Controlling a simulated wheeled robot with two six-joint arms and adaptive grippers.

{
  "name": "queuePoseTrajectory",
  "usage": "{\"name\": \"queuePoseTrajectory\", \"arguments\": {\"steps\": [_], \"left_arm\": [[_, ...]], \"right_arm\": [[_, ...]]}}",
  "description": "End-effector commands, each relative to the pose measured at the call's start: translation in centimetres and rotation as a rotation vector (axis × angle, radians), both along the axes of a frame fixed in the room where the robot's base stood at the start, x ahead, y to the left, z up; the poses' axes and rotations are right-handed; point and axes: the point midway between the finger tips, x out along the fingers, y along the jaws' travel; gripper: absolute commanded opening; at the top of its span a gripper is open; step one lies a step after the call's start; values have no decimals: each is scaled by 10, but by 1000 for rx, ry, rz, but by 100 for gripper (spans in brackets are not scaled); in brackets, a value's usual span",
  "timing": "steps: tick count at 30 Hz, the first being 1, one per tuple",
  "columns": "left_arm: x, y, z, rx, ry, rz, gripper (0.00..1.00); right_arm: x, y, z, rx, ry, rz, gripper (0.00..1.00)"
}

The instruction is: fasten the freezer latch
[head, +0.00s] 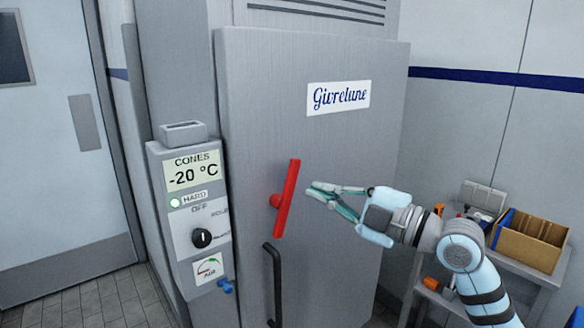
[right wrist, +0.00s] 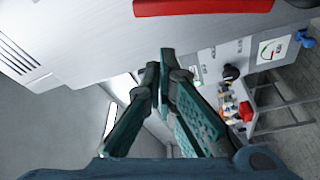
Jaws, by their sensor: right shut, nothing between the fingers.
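The freezer door (head: 345,200) is a grey panel with a "Givrelune" label, and it looks shut. The latch (head: 288,198) is a red bar on a round red pivot, standing nearly upright with its top leaning slightly right. In the right wrist view the red latch (right wrist: 205,5) shows at the top edge, partly cut off. My right gripper (head: 312,190) is just right of the latch in the head view, with a small gap between. Its fingertips are together and empty, also in the right wrist view (right wrist: 166,55). My left gripper is not in view.
A black door handle (head: 273,285) sits below the latch. A control panel (head: 190,220) with a display and black knob stands at the left. A shelf cart with a cardboard box (head: 529,240) and tools stands at the right, behind my right arm.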

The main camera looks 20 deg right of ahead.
Motion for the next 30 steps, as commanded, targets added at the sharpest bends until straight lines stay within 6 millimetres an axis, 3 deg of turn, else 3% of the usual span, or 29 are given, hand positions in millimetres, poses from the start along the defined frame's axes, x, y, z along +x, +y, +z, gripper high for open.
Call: {"name": "queuePoseTrajectory", "arguments": {"steps": [4, 14, 20, 30], "left_arm": [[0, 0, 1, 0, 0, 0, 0], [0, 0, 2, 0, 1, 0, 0], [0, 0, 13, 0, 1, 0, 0], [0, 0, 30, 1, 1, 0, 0]], "right_arm": [[-16, 12, 16, -57, -59, 40, 0], [-13, 13, 16, -51, -56, 39, 0], [5, 30, 21, -46, -56, 42, 0], [62, 77, 28, -47, -52, 42, 0]]}}
